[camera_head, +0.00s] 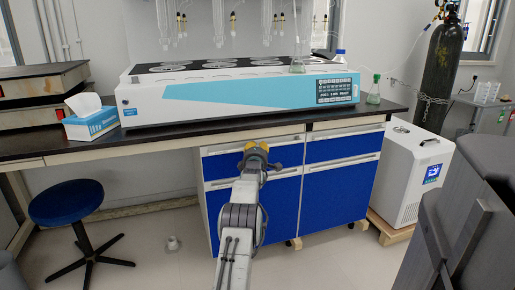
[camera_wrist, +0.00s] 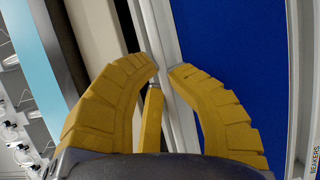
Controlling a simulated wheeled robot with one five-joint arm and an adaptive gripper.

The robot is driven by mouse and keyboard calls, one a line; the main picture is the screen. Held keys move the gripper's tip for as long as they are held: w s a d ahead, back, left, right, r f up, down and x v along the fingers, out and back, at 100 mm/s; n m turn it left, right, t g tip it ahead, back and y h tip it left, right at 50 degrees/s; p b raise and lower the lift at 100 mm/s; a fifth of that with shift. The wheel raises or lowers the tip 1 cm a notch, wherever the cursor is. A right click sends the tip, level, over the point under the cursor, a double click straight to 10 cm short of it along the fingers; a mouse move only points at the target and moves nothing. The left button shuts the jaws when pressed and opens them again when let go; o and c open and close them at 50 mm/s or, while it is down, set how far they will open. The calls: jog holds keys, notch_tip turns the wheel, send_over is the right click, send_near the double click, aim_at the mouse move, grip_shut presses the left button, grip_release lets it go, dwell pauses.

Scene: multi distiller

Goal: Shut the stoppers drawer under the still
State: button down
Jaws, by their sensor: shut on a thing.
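The still (camera_head: 240,88), a long white and light-blue unit, stands on the dark bench above a blue-fronted cabinet. The cabinet's upper left drawer (camera_head: 222,165) is partly hidden behind my arm. My gripper (camera_head: 256,152) is at the top of this drawer's front. In the wrist view, my yellow fingers (camera_wrist: 163,76) are closed around the pale rail-like handle (camera_wrist: 165,40) along the edge of the blue drawer front (camera_wrist: 235,60). I cannot read a stoppers label, nor tell how far the drawer stands out.
A label reading BEAKERS (camera_wrist: 315,163) shows at the wrist view's right edge. An upper right drawer (camera_head: 340,146) adjoins. A blue stool (camera_head: 66,203) stands left, a white unit (camera_head: 413,175) right, and dark furniture (camera_head: 465,220) near right.

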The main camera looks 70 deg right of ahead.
jog(key=c, duration=1.2)
grip_release()
jog(key=shift+w+d, duration=0.1)
jog(key=shift+a, duration=0.2)
jog(key=shift+v, duration=5.8)
